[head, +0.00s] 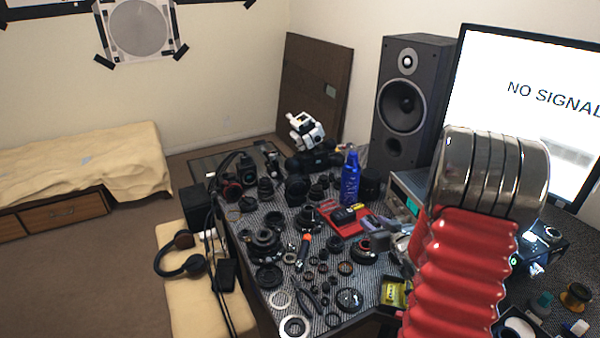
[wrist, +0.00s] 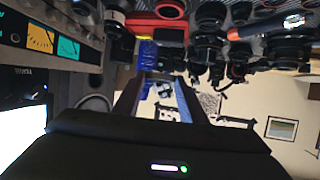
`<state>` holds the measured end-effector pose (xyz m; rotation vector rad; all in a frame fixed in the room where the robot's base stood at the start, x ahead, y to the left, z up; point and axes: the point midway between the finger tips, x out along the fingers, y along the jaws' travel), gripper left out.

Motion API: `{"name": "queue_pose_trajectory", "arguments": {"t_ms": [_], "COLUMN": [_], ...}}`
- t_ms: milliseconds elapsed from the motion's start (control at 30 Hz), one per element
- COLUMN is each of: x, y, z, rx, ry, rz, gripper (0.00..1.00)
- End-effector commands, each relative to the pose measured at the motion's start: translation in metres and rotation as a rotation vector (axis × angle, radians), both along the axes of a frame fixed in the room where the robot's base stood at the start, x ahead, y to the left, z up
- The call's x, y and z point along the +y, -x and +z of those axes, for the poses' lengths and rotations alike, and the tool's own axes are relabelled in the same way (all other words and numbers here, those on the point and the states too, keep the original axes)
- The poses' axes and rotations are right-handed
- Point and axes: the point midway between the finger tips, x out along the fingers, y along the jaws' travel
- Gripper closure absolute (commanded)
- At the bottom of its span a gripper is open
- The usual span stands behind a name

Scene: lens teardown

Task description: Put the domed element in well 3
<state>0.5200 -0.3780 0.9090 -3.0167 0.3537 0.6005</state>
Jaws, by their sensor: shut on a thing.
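My gripper (wrist: 160,77) shows in the wrist view, its two dark fingers reaching up from the black body. It is shut on a small greyish thing at the fingertips, too small and dim for me to tell if it is the domed element. The gripper is held in the air with the room behind it. In the head view my red ribbed arm fills the right foreground, and I cannot make out the gripper there. I cannot pick out well 3 or any numbered wells in either view.
The patterned worktable (head: 262,222) is crowded with black lens parts, rings and tools. A red tray (head: 333,226), a blue bottle (head: 350,180) and a yellow box (head: 394,292) stand among them. A tall speaker (head: 414,95) and a monitor (head: 530,95) stand behind. Little table is bare.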

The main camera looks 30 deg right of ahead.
Motion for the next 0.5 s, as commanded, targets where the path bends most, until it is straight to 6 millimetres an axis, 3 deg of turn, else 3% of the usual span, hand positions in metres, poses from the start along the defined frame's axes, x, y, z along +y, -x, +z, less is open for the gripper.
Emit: {"name": "queue_pose_trajectory", "arguments": {"t_ms": [200,500], "x": [-0.001,-0.021], "y": [0.001,0.014], "z": [-0.001,-0.007], "rx": [0.000,0.000], "ry": [-0.001,-0.001], "rz": [0.004,-0.102], "gripper": [0.84,0.84]}}
